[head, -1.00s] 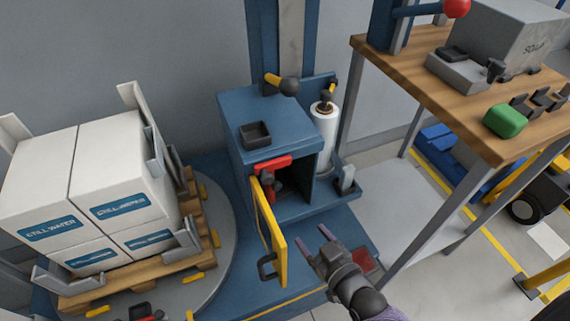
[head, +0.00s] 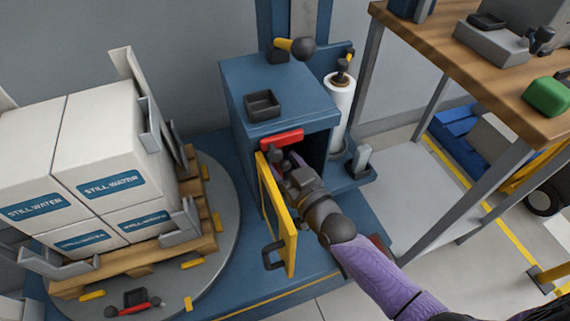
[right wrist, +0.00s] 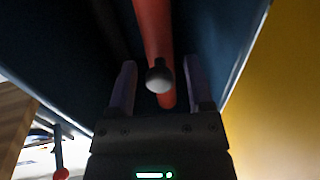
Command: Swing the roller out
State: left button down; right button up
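A red bar (head: 282,138) shows at the top of the opening of the blue cabinet (head: 275,92), behind its open yellow door (head: 277,215). In the right wrist view, a long red bar (right wrist: 153,35) with a round grey knob (right wrist: 159,77) runs down between my fingers; I cannot tell which part is the roller. My right gripper (head: 287,163) reaches into the opening beside the door, its fingertips partly hidden. In the right wrist view my right gripper (right wrist: 159,90) is open, with one finger on each side of the knob. My left gripper is not in view.
The door stands close on the left of my right arm. A roll of white film (head: 340,115) stands right of the cabinet. Boxes (head: 110,150) on a pallet fill the turntable (head: 222,245) at left. A wooden workbench (head: 450,75) is at right.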

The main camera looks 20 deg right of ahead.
grip_shut()
dwell(0.8)
dwell(0.4)
